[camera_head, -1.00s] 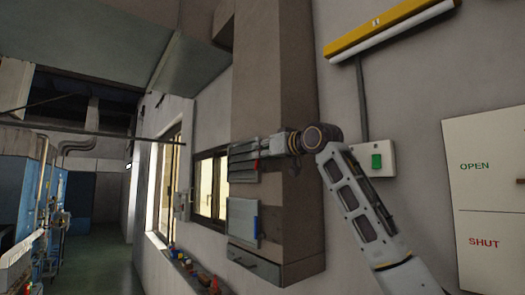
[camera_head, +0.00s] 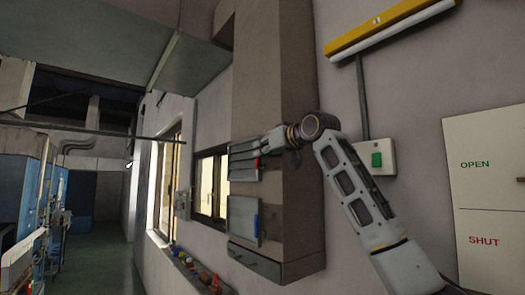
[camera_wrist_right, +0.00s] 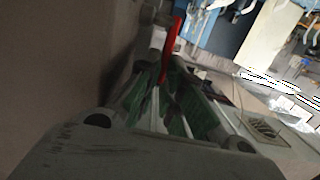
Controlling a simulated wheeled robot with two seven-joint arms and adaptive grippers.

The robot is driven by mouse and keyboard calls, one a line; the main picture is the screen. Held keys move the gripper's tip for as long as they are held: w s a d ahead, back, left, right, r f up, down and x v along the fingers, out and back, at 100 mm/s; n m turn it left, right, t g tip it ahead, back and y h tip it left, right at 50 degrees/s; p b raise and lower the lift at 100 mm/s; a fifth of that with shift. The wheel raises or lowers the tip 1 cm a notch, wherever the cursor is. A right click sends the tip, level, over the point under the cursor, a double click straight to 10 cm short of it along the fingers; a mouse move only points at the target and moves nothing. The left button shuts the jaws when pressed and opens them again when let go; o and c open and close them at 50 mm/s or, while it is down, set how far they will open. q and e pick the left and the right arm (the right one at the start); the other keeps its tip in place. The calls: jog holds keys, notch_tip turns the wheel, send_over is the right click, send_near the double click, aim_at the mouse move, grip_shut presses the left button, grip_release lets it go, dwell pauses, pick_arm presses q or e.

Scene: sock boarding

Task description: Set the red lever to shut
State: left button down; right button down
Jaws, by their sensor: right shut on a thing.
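The red lever (camera_head: 257,162) shows as a small red piece on the front of the brown column, just below my right gripper. In the right wrist view the lever (camera_wrist_right: 172,36) is a red strip at the fingertips. My right gripper (camera_head: 240,150) reaches left across the column and is shut on the lever; in the wrist view its fingers (camera_wrist_right: 162,68) come together there. The fingers hide the lever's base. The white board at the right has OPEN (camera_head: 475,165) above and SHUT (camera_head: 484,241) below. My left gripper is not in view.
A clipboard (camera_head: 243,221) and a grey ledge (camera_head: 254,264) are lower on the column. Small coloured items (camera_head: 190,261) line a sill. Open floor (camera_head: 106,265) lies at the left.

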jog(key=shift+r, duration=0.1)
dwell(0.3)
jog(key=c, duration=1.8)
grip_release()
jog(key=shift+c, duration=0.2)
jog(key=shift+s, duration=0.15)
jog(key=v, duration=1.1)
jog(key=shift+s+d+r, duration=0.2)
jog(key=shift+s, duration=0.05)
jog(key=shift+o, duration=0.5)
